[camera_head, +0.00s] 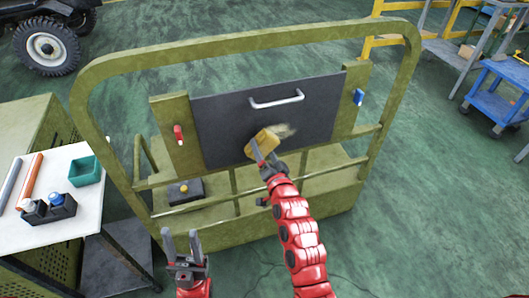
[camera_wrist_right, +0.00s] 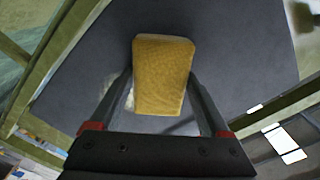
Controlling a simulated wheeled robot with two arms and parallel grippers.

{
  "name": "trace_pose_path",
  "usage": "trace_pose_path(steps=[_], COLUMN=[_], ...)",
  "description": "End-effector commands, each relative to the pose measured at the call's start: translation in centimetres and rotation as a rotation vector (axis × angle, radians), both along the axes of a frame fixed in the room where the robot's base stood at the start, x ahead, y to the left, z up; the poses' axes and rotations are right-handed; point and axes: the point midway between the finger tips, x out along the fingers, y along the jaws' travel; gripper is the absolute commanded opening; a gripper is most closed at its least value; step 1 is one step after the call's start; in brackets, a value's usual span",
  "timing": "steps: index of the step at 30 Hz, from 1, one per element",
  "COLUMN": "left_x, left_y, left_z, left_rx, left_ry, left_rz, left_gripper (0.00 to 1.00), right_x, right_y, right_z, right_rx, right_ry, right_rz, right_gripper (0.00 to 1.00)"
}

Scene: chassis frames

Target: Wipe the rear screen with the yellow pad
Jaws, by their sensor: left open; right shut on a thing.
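The rear screen (camera_head: 220,118) is a dark grey panel with a light handle (camera_head: 277,99), set in an olive-green frame. A pale smudge (camera_head: 284,131) shows on it, just right of the pad. My right gripper (camera_head: 262,150) is shut on the yellow pad (camera_head: 264,142) and holds it at the lower middle of the screen. In the right wrist view the pad (camera_wrist_right: 162,75) sits between the two fingers, in front of the screen (camera_wrist_right: 235,60); I cannot tell if it touches. My left gripper (camera_head: 186,246) is open and empty at the bottom, in front of the frame.
A white-topped table (camera_head: 75,220) at left holds a teal bin (camera_head: 85,171), tubes and a dark holder. Olive frame tubes (camera_head: 250,40) surround the screen. A red knob (camera_head: 179,135) and a blue one (camera_head: 359,97) flank it. A blue cart (camera_head: 498,95) stands at right.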

Motion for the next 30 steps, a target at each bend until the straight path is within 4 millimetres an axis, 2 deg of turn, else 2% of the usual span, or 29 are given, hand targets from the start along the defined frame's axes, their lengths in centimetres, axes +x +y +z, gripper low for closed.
trace_pose_path(steps=[12,30], left_x=[0.0,0.0], left_y=[0.0,0.0], left_z=[0.0,-0.4], left_rx=[0.000,0.000], left_ry=[0.000,0.000], left_rz=[0.000,0.000], left_gripper=[0.50,0.50], right_x=[0.0,1.1], right_y=[0.0,0.3], right_z=[0.0,-0.1], right_rx=[0.000,0.000], right_ry=[0.000,0.001], right_rz=[0.000,-0.001], right_gripper=[0.36,0.36])
